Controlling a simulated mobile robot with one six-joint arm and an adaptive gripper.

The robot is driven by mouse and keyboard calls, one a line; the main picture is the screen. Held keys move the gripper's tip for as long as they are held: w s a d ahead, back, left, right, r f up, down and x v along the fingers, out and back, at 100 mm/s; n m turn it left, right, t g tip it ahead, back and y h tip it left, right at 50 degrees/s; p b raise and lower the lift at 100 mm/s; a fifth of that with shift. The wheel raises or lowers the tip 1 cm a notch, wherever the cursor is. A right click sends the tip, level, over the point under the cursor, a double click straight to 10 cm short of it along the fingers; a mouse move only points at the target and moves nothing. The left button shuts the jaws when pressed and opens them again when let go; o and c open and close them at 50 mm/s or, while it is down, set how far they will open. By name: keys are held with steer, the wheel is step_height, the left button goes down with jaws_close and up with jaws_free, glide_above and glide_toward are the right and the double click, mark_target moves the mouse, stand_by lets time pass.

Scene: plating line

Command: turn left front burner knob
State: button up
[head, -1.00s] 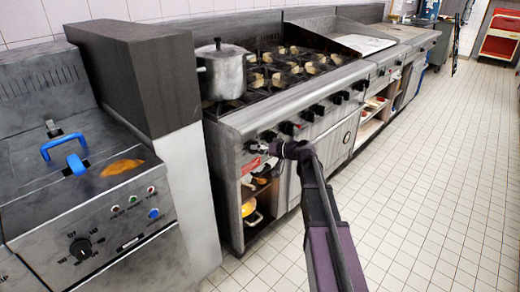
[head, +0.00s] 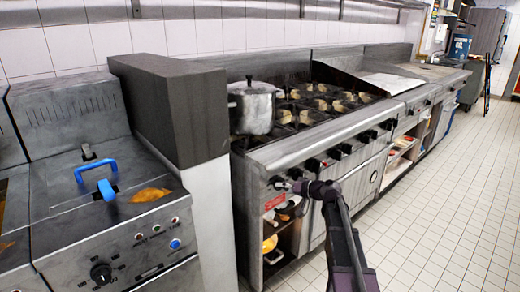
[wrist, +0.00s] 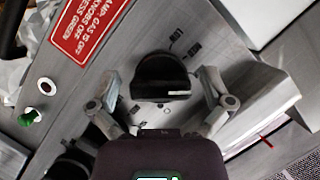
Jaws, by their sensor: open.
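The burner knob (wrist: 160,76) is black and round with a raised grip and a small white mark near its lower edge. It sits on the steel front panel in the middle of the wrist view. My gripper (wrist: 160,92) is open, with one finger left and one finger right of the knob. Gaps show between the fingers and the knob; I cannot tell whether the tips touch the panel. In the head view my gripper (head: 287,186) is at the left end of the stove front, at the leftmost knob, which it partly hides.
A red sign (wrist: 90,32) and a green button (wrist: 30,117) are on the panel near the knob. More knobs (head: 313,164) run along the stove front to the right. A pot (head: 252,108) stands on the left burners. The tiled floor (head: 440,215) is clear on the right.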

steer(key=s+a+f+g+h, duration=0.1)
steer(key=s+f+g+h, duration=0.4)
steer(key=s, duration=0.6)
steer(key=s+a+f+g+h, duration=0.2)
steer(key=s+f+h, duration=0.1)
steer(key=s+f, duration=0.55)
steer(key=s+d+m+g+h, duration=0.15)
steer(key=s+d+h, duration=0.25)
steer(key=s, duration=0.6)
step_height(320, 180, up, 27)
steer(key=p, duration=2.6)
steer(key=shift+w+p, duration=0.35)
steer(key=shift+r+n, duration=0.1)
steer(key=shift+n, duration=0.15)
